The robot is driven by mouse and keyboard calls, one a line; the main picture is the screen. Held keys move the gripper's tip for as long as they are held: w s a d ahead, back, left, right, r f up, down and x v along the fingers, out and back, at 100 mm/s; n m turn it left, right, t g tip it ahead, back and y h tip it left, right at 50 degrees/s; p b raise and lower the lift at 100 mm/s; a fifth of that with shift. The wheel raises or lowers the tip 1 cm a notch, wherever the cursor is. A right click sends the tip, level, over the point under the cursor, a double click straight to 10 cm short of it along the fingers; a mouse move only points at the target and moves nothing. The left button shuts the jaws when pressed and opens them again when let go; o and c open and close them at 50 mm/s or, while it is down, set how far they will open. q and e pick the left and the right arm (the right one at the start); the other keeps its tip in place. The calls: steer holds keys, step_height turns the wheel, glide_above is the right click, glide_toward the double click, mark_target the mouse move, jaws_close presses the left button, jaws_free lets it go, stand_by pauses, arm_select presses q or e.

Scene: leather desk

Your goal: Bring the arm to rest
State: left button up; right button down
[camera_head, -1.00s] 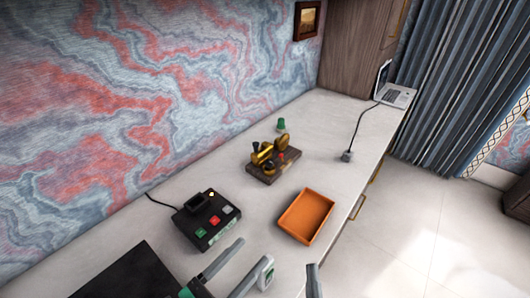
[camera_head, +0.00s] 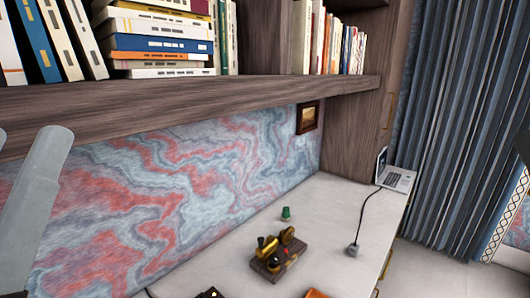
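A long pale grey piece of my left gripper (camera_head: 38,190) stands upright at the left edge, in front of the shelf and the patterned wall. A second small grey piece shows at the very edge beside it. The picture cuts off the rest of the gripper, so its opening cannot be judged, and I see nothing held in it. My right gripper cannot be made out in this view.
A wooden shelf (camera_head: 200,98) with books (camera_head: 160,45) overhangs the desk (camera_head: 335,215). An orange tray (camera_head: 316,294) shows at the bottom.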

step_height(320, 180, up, 32)
steer(key=p, duration=2.9)
steer(key=shift+r+p, duration=0.2)
steer(key=shift+p, duration=0.1)
steer(key=shift+w, duration=0.1)
